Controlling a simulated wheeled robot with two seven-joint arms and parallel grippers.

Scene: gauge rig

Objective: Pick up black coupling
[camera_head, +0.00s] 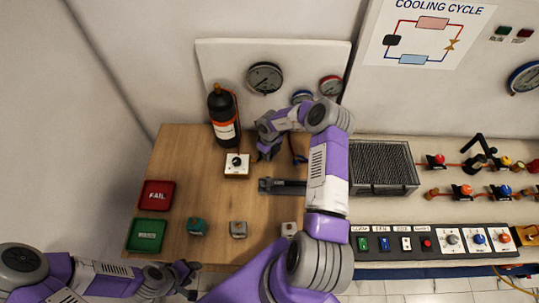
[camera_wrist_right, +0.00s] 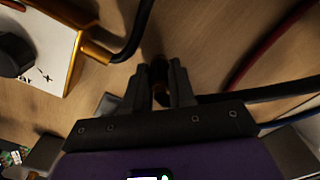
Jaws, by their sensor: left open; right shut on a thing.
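My right gripper (camera_head: 268,151) is over the back middle of the wooden table in the head view. In the right wrist view its two fingers (camera_wrist_right: 163,85) are closed around a small dark piece with a brownish band, which looks like the black coupling (camera_wrist_right: 159,92). Most of it is hidden between the fingers, and I cannot tell whether it touches the table. In the head view the coupling is hidden by the gripper. My left gripper (camera_head: 189,278) is open and empty at the table's front edge.
A white valve block (camera_head: 236,171) with a black knob stands left of the right gripper, with a black bottle (camera_head: 222,113) behind. A red FAIL tray (camera_head: 157,194) and green tray (camera_head: 147,235) lie at left. Hoses (camera_wrist_right: 268,45) run close to the right gripper.

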